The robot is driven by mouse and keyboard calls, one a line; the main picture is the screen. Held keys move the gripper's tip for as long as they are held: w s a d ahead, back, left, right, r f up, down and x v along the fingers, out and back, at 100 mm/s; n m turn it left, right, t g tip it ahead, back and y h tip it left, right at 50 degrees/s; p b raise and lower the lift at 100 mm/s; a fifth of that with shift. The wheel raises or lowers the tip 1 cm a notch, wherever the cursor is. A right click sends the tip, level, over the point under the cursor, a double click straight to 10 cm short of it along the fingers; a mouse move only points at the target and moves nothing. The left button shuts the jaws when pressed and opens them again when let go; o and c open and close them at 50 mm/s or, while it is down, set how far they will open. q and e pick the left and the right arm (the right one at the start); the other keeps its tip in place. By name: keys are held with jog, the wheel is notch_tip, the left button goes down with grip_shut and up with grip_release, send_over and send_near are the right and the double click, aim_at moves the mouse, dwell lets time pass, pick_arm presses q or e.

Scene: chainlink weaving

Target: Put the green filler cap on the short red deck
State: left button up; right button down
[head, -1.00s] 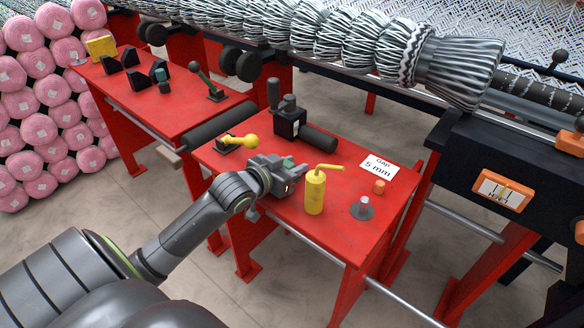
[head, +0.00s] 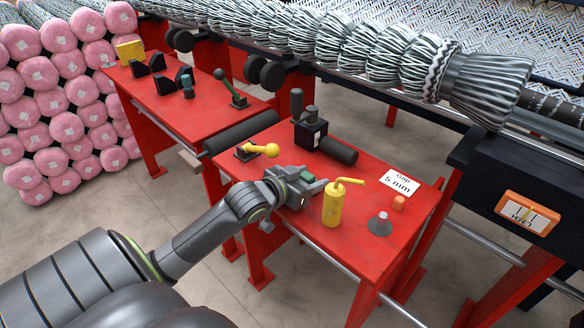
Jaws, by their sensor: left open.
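A small green piece (head: 307,174), which looks like the filler cap, shows at the jaws of my left gripper (head: 316,187). The gripper is open, low over the front of the nearer red deck (head: 290,230), just left of a yellow oil can (head: 333,205). The jaws partly hide the green piece, so I cannot tell whether it touches them or rests on the deck. A second red deck (head: 155,92) stands farther back at the left. I cannot tell for certain which deck is the short one. My right gripper is out of view.
A grey cone-shaped piece (head: 380,224), an orange piece (head: 398,203) and a gap card (head: 399,182) lie right of the can. A yellow-knobbed lever (head: 262,150) and a black block (head: 310,134) stand behind.

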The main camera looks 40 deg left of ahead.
pick_arm(q)
jog(key=p+v, duration=0.2)
jog(key=v, duration=0.7)
jog(key=shift+r+p, duration=0.15)
jog(key=shift+p, duration=0.15)
jog(key=shift+p+v, duration=0.35)
jog(key=shift+v, duration=0.75)
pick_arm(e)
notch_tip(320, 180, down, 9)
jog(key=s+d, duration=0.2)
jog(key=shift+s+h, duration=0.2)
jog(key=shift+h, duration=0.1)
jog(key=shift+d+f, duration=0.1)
